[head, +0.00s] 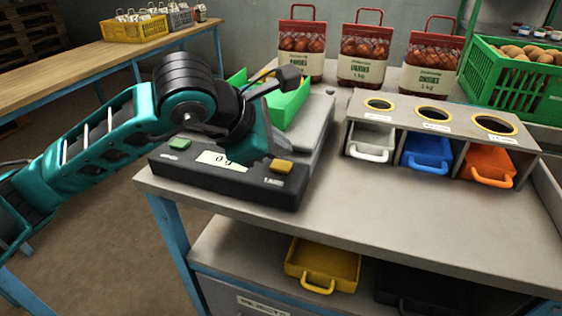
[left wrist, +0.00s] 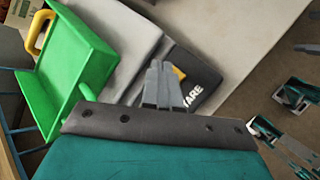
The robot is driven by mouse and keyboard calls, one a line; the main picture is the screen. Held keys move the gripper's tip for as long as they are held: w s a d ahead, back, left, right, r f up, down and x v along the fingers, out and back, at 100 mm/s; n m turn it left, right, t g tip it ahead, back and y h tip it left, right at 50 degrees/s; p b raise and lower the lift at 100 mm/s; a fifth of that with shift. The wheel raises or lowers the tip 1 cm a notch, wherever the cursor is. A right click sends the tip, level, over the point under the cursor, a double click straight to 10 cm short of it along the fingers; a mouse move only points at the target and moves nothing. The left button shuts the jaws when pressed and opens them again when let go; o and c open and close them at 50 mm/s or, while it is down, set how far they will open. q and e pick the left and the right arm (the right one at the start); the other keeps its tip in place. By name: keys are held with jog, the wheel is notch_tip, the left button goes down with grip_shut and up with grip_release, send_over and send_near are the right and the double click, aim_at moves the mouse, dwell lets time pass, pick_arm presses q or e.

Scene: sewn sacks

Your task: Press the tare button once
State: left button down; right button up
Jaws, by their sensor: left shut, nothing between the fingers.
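The dark scale (head: 235,182) sits at the table's left front corner, its display (head: 222,161) reading "0 g". The yellow tare button (head: 281,166) is at the right of its front panel, above the TARE label. A green button (head: 180,143) is at the left. My left gripper (head: 262,155) is over the panel just left of the tare button; its fingertips are hard to see there. In the left wrist view the shut, empty fingers (left wrist: 162,66) partly cover the yellow button (left wrist: 179,73); I cannot tell whether they touch it. My right gripper is not seen.
A green pan (head: 290,106) rests on the scale. Right of it stands a rack (head: 440,118) with white, blue and orange bins. Several net bags (head: 362,60) and a green crate (head: 490,72) stand behind. The tabletop in front of the rack is clear.

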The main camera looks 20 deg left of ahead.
aim_at(277, 167)
pick_arm(q)
jog(key=shift+r+p, duration=1.25)
jog(key=shift+r, duration=1.2)
jog(key=shift+f, duration=0.1)
